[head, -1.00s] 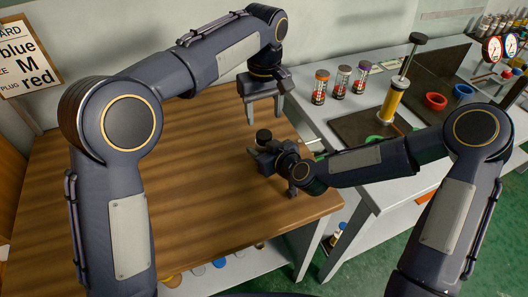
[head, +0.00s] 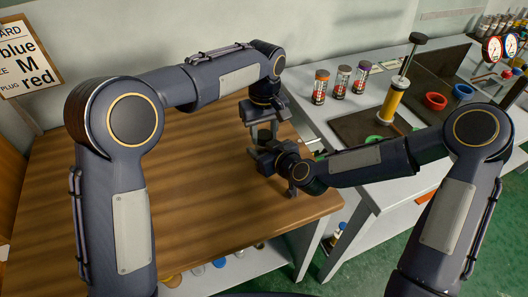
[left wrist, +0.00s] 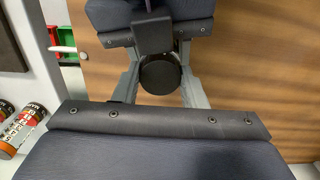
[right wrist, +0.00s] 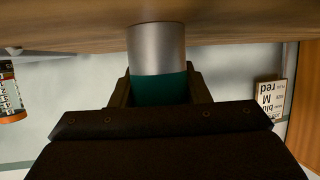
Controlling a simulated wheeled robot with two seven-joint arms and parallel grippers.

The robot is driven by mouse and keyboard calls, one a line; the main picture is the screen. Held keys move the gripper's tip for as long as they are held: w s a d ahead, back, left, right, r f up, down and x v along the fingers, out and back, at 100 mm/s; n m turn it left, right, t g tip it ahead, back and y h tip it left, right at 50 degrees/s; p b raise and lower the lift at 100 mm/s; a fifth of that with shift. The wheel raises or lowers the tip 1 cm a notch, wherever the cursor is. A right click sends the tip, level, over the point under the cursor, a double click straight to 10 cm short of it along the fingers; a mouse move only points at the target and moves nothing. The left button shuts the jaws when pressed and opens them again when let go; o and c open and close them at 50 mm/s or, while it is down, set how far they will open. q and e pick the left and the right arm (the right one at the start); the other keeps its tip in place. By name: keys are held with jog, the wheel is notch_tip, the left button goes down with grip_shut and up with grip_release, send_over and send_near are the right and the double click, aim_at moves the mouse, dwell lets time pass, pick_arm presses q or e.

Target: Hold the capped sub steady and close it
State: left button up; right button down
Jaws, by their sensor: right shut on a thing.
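The capped sub shows in the right wrist view as a silver cylinder (right wrist: 156,48) with a teal band (right wrist: 160,88), close to the wooden tabletop. My right gripper (right wrist: 158,92) is shut on the teal part; it also shows in the head view (head: 284,160). The round black cap (left wrist: 160,75) shows from above in the left wrist view. My left gripper (left wrist: 161,88) is open, with one grey finger on each side of the cap and small gaps between. In the head view my left gripper (head: 263,130) is just above my right one, and the cap is mostly hidden there.
The wooden table (head: 190,215) is clear to the left and front. On the grey bench to the right stand several labelled jars (head: 341,80), a yellow pump (head: 391,100), a red ring (head: 435,101) and a blue ring (head: 463,91). A sign (head: 22,60) hangs at back left.

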pick_arm(q)
jog(key=c, duration=0.5)
jog(key=m, duration=0.3)
jog(key=shift+c, duration=0.2)
jog(key=o, duration=1.1)
jog(key=shift+r, duration=0.1)
jog(key=shift+r, duration=2.2)
jog(key=shift+c, duration=0.6)
